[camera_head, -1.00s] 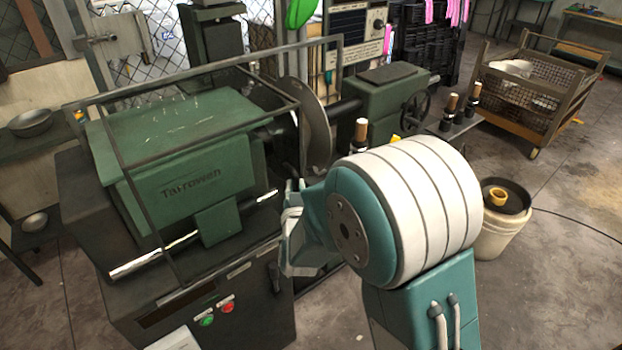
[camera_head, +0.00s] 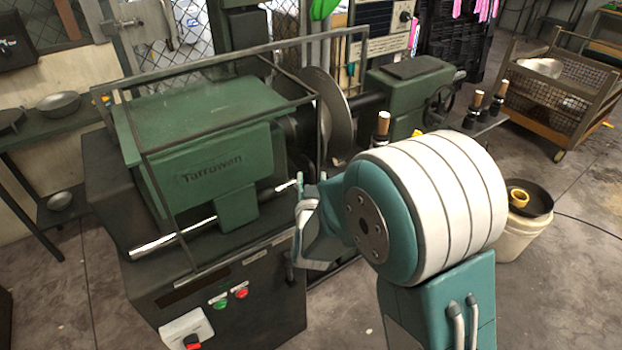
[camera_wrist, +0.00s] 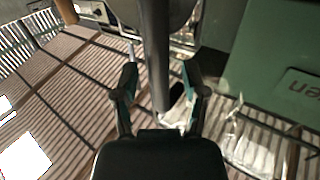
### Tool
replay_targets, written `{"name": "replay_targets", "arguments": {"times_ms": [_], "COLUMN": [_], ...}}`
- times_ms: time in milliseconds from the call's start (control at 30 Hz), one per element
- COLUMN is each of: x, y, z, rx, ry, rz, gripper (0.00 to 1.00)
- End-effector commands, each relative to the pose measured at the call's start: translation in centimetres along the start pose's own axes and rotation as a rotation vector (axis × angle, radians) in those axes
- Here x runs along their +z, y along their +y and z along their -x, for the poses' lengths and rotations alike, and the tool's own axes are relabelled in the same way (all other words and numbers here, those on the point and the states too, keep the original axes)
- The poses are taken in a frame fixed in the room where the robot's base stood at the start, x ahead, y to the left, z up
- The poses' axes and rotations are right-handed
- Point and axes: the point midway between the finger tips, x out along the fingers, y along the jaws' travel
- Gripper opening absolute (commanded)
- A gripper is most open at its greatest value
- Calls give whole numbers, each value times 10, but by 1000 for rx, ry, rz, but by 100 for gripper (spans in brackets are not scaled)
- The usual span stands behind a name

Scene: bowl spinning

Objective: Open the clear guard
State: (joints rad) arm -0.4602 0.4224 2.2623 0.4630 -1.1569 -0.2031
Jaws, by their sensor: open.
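The clear guard (camera_head: 230,125) is a see-through box with a dark metal frame over the front of the green spinning machine (camera_head: 190,105). It stands closed around the green headstock. My gripper (camera_head: 308,205) is at the guard's right front corner, partly hidden behind my arm's large white and teal joint. In the wrist view my gripper (camera_wrist: 160,75) is open, its two teal fingers apart. A dark upright bar (camera_wrist: 157,50) passes between them, apparently part of the guard's frame. I cannot tell whether the fingers touch it.
A round metal disc (camera_head: 335,115) and the tailstock (camera_head: 400,100) stand right of the guard. A bucket (camera_head: 522,225) and a wire cart (camera_head: 550,95) are at right. Floor is clear at front right.

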Motion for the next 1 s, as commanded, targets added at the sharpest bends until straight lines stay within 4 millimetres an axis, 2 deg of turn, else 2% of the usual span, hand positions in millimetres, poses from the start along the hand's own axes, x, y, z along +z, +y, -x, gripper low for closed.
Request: {"name": "replay_targets", "arguments": {"times_ms": [300, 467, 1000], "x": [0, 1, 1], "y": [-2, -2, -1], "z": [48, 68, 72], "rx": [-3, -2, 0], "ry": [-1, -1, -1], "rz": [1, 0, 1], "gripper": [57, 57, 57]}}
